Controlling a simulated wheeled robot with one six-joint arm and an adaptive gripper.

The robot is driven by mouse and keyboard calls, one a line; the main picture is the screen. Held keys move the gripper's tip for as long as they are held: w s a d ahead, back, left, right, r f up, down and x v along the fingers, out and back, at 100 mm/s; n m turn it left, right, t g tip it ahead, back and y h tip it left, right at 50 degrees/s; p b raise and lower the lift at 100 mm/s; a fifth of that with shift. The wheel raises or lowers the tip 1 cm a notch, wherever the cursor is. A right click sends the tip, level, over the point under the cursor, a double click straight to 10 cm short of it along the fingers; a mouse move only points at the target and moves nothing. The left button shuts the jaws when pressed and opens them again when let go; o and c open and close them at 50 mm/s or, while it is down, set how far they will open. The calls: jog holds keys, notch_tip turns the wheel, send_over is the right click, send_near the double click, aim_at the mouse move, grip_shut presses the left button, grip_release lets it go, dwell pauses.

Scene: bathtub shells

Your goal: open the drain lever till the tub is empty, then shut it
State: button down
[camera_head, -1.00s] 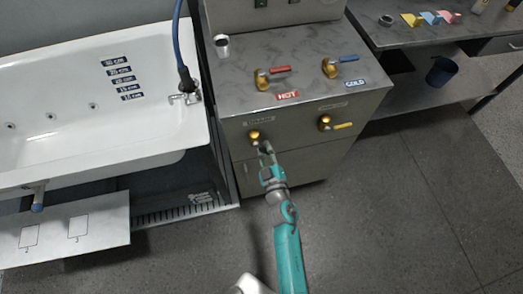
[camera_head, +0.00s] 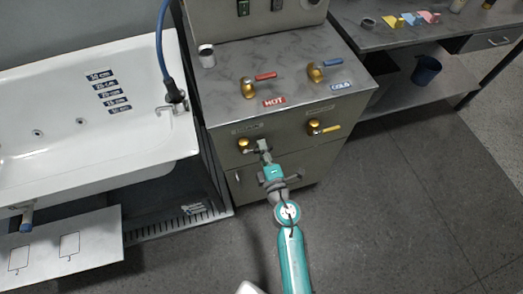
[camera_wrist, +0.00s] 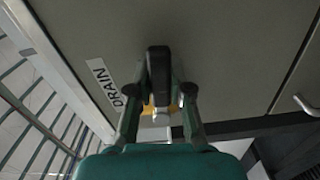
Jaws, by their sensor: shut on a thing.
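The drain valve (camera_head: 244,145) is a gold fitting on the front of the steel cabinet, under a label at the left. My gripper (camera_head: 262,148) is at its right side, shut on the drain lever. In the wrist view the lever's dark handle (camera_wrist: 158,75) stands between my two fingers, with gold metal partly visible behind and the DRAIN label (camera_wrist: 104,82) to the left. The fingers hide much of the lever, so its exact angle is hard to tell. The white tub (camera_head: 95,160) is at the left; I cannot make out a water surface in it.
Depth marks (camera_head: 108,90) are on the tub's inner wall. A red hot lever (camera_head: 266,76) and a blue cold lever (camera_head: 333,63) are on the cabinet top. Open floor (camera_head: 400,220) lies at the right.

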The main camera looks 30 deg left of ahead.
jog(key=shift+r+n, duration=0.3)
jog(key=shift+n, duration=0.4)
jog(key=c, duration=1)
grip_release()
jog(key=shift+r, duration=0.1)
jog(key=shift+c, duration=0.2)
jog(key=shift+s+d, duration=0.1)
jog(key=v, duration=1.1)
jog(key=shift+s+d, duration=0.25)
jog(key=shift+d, duration=0.05)
